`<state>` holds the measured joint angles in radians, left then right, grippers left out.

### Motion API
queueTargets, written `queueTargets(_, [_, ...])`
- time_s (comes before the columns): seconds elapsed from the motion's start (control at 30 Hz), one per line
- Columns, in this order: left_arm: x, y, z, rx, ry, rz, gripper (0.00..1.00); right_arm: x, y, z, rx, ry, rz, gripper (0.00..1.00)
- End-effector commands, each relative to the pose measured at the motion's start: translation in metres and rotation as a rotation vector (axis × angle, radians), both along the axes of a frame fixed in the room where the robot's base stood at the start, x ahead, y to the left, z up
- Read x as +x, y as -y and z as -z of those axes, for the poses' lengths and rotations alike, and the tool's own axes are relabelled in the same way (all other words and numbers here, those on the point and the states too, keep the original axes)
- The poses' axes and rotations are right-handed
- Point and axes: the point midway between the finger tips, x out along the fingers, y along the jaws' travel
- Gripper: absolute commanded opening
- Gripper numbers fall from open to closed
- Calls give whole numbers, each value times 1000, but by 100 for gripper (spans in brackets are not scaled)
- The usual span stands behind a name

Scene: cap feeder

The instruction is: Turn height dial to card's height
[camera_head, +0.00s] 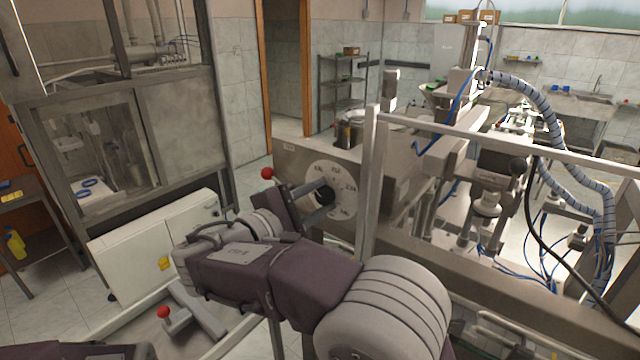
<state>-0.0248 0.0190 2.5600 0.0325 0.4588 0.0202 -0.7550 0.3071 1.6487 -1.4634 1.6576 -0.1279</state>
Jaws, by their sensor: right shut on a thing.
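The height dial (345,176) is a pale round plate with dark numbers on the side of the grey machine housing, in the middle of the head view. A dark knob sits at its centre. My right arm comes in from the bottom and bends back to the dial. My right gripper (318,194) is shut on the dial's knob, and its fingers cover much of the dial's left side. The dial's setting is too small to read. I cannot make out the height card. My left gripper is out of view.
A red ball knob (267,173) stands just left of the dial, and another red knob (163,312) is lower left. A metal frame post (371,180) rises close right of the dial. A white cabinet (150,245) stands at the left. Hoses and cables hang at the right.

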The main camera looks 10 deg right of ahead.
Motion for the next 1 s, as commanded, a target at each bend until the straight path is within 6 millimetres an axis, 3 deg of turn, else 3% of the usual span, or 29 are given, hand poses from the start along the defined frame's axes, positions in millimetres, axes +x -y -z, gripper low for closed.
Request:
queueTargets(0.03, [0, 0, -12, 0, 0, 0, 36, 0, -1, -2, -28, -46, 0, 0])
queueTargets(1.0, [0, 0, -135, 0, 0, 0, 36, -1, 0, 2, -557, -726, -3, 0])
